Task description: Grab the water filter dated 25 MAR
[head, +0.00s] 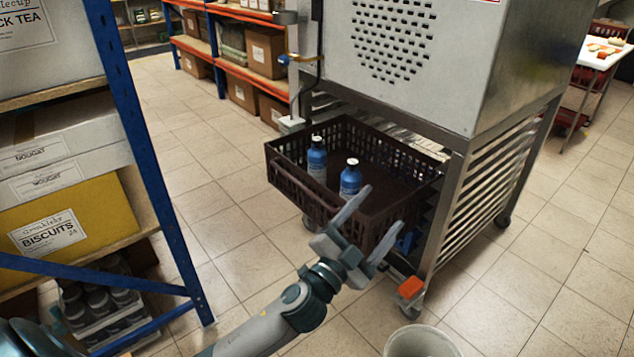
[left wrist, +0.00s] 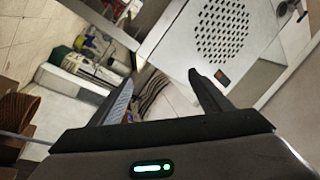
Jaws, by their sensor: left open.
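Two blue bottle-like items, one further back (head: 317,160) and one nearer (head: 350,180), stand upright in a dark brown slatted crate (head: 292,190). They have pale bands and light caps. No date is readable on either, and I cannot tell whether they are water filters. My left gripper (head: 385,206) is open and empty, in front of the crate's near side in the head view. Its two fingers also show in the left wrist view (left wrist: 163,78), with nothing between them. My right gripper is not in view.
The crate sits low at a steel machine (head: 410,60) on a wheeled rack (head: 490,190). A blue-framed shelf (head: 150,160) with boxes stands at the left. A pale bin (head: 422,342) is at the bottom. Tiled floor (head: 560,270) is clear at the right.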

